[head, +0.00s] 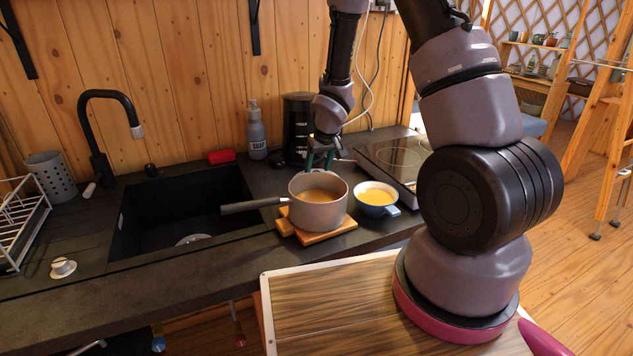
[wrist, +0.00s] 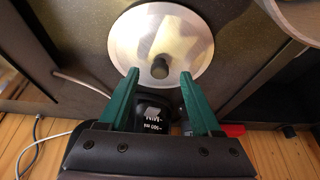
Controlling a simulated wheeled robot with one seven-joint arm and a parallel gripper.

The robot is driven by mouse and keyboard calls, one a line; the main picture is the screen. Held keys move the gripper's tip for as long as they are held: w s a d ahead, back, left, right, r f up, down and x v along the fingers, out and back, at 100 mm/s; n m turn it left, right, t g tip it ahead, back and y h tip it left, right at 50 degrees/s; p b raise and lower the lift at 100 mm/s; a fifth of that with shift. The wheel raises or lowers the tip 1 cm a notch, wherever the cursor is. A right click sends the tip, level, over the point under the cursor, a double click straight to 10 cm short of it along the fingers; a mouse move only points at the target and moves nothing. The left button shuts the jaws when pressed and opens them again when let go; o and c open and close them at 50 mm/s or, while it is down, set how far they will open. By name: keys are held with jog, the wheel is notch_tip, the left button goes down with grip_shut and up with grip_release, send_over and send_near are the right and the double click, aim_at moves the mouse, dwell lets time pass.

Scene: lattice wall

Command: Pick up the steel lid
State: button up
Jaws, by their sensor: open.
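The steel lid (wrist: 190,40) is a round, shiny disc with a black knob (wrist: 160,68) at its middle. It lies on the dark counter in the wrist view; in the head view I cannot make it out behind the pot and my gripper. My gripper (wrist: 159,75) is open, its two green fingers pointing at the lid with the knob between their tips and a gap on each side. In the head view my gripper (head: 320,157) points down just behind the pot.
A grey pot (head: 318,212) of orange soup stands on a wooden trivet (head: 328,236), its handle toward the sink (head: 170,215). A blue bowl (head: 377,208) of soup is to its right.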

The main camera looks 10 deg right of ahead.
jog(key=shift+x, duration=0.8)
grip_shut()
jog(key=shift+r, duration=0.15)
